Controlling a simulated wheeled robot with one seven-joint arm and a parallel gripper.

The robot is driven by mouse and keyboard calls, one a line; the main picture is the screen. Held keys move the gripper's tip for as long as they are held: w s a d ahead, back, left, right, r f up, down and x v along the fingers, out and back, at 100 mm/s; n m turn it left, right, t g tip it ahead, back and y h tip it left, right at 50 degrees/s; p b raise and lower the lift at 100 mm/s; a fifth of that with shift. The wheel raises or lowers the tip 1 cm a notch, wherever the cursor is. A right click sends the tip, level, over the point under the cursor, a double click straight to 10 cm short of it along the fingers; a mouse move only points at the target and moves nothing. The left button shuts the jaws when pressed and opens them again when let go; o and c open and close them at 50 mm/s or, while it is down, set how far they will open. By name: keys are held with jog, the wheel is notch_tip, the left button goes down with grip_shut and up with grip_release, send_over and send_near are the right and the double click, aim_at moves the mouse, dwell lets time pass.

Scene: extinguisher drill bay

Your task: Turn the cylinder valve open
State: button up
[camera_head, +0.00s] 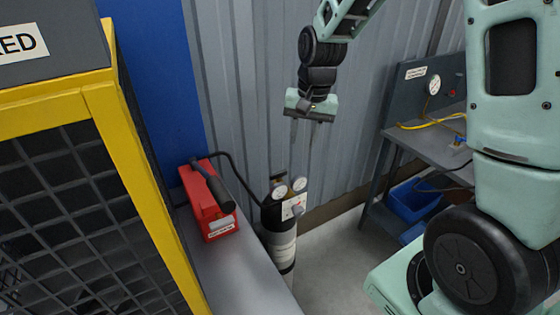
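A black gas cylinder (282,245) with a pale label band stands upright against the end of a grey bench. Its top carries two round white gauges (299,184), brass-coloured fittings and a small white tag. A small dark knob at the very top (278,178) looks like the valve, but it is too small to tell how far it is turned. My gripper (301,142) hangs above and slightly right of the cylinder in the picture, pointing down. Its two thin grey fingers are apart, with nothing between them. It is clear of the cylinder.
A red case (208,202) with a black handle sits on the grey bench (235,268), with a black hose running toward the cylinder. A yellow-framed mesh cage (130,150) fills the left. A workbench (440,148) with a gauge panel and blue bins (412,200) stands right.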

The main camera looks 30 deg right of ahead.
aim_at(278, 172)
jog(key=w+d+f+m+g+y, duration=0.1)
jog(key=w+d+f+m+y, duration=0.1)
jog(key=w+d+m, duration=0.4)
jog(key=w+d+f+m+y, duration=0.2)
jog(key=w+m, duration=0.3)
jog(key=w, duration=0.2)
jog(key=p+x, duration=0.5)
jog(key=x, duration=1.2)
jog(key=shift+f, duration=0.35)
grip_shut()
